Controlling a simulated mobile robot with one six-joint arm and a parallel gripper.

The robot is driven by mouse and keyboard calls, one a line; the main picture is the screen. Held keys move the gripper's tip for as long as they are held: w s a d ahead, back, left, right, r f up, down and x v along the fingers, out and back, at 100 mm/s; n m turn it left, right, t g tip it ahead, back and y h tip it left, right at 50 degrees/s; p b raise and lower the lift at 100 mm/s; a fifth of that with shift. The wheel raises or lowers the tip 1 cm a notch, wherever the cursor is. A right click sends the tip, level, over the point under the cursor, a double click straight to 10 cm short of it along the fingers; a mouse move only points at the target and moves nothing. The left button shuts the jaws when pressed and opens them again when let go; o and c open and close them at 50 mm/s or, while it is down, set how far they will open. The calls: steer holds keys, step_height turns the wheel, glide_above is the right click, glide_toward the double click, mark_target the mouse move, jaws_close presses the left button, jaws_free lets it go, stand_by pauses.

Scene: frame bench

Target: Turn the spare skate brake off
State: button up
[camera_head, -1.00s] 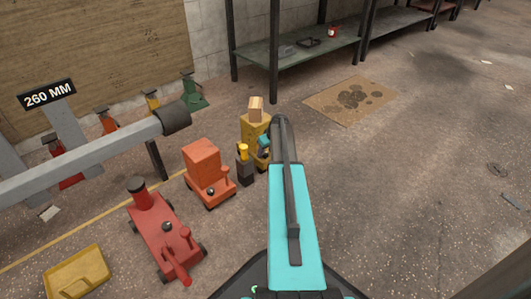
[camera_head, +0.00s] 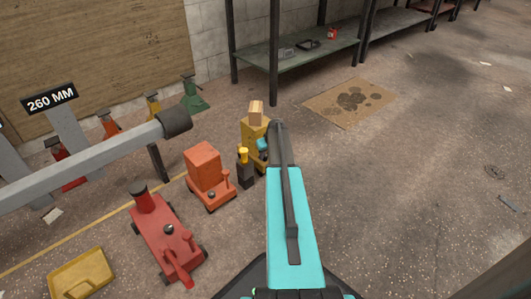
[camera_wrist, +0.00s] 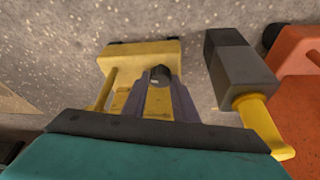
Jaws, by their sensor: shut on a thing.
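The yellow skate (camera_head: 250,133) stands on the floor left of my arm, with a wooden block (camera_head: 256,113) on top in the head view. In the wrist view the yellow skate (camera_wrist: 140,55) lies straight ahead, with a thin yellow post on its left and a dark round knob (camera_wrist: 159,73) near its middle. My gripper (camera_wrist: 160,88) reaches down to the skate, its two grey fingers close on either side of the knob and shut on it. Most of the knob is hidden between the fingers. In the head view my arm partly covers the skate and gripper (camera_head: 262,147).
A grey beam (camera_head: 90,165) spans the left.

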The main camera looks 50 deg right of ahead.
steer(key=m+p, duration=0.2)
steer(key=p, duration=0.1)
steer(key=m+h+p, duration=0.1)
steer(key=p, duration=0.1)
steer(key=shift+a+r+m+g, duration=0.1)
steer(key=shift+r+m+g, duration=0.15)
steer(key=shift+m+g, duration=0.05)
steer(key=m+h+p, duration=0.1)
steer(key=m+p, duration=0.2)
steer(key=shift+w+a+f+g, duration=0.1)
steer(key=shift+w+g, duration=0.05)
steer(key=shift+g, duration=0.25)
steer(key=m+g+p, duration=0.1)
steer(key=m+p, duration=0.2)
steer(key=shift+w+m+h, duration=0.15)
steer(key=shift+m+h, duration=0.15)
steer(key=shift+h, duration=0.1)
steer(key=shift+f+m+g+p, duration=0.15)
steer(key=shift+m+g+p, duration=0.45)
steer(key=shift+m, duration=1.2)
steer(key=shift+a, duration=0.1)
steer(key=o, duration=1.1)
steer(key=shift+c, duration=0.2)
steer(key=p+v, duration=0.3)
steer(key=v, duration=1)
steer(key=shift+w+a+r+p, duration=0.25)
steer(key=shift+r+p, duration=0.1)
steer(key=shift+p, duration=0.05)
